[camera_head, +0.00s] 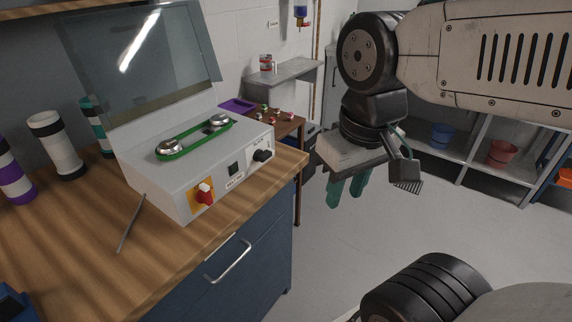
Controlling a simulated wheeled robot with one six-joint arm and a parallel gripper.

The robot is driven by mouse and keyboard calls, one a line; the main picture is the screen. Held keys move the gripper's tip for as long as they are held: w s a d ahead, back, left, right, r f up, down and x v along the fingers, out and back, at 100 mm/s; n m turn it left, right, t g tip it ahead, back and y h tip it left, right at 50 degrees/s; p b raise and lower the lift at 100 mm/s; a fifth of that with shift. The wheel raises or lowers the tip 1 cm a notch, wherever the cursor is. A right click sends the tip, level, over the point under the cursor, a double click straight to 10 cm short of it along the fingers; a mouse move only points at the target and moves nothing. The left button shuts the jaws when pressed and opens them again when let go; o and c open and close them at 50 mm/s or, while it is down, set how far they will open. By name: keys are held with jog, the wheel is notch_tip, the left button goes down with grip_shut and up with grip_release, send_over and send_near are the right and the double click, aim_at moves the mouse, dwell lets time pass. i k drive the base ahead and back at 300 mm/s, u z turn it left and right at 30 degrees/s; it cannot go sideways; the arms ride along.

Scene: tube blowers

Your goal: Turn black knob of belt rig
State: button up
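The belt rig (185,170) is a pale grey box on the wooden bench, with a green belt around two metal pulleys on top. Its black knob (262,155) is on the front face near the right end, with a small label above it. My gripper (346,199) hangs in the air over the floor, right of the rig and apart from the knob. Its teal fingers point down with a small gap between them, and it holds nothing.
A clear guard panel (140,65) stands raised behind the rig. Striped tubes (55,145) stand at the left of the bench (95,235). A small wooden table (290,127) and wall shelf (285,73) are behind. Open floor lies right of the bench.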

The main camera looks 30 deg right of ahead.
aim_at(260, 156)
jog(key=z, duration=0.15)
jog(key=i, duration=0.45)
jog(key=u, duration=0.75)
jog(key=k, duration=1.1)
jog(key=z, duration=1.4)
jog(key=i, duration=0.5)
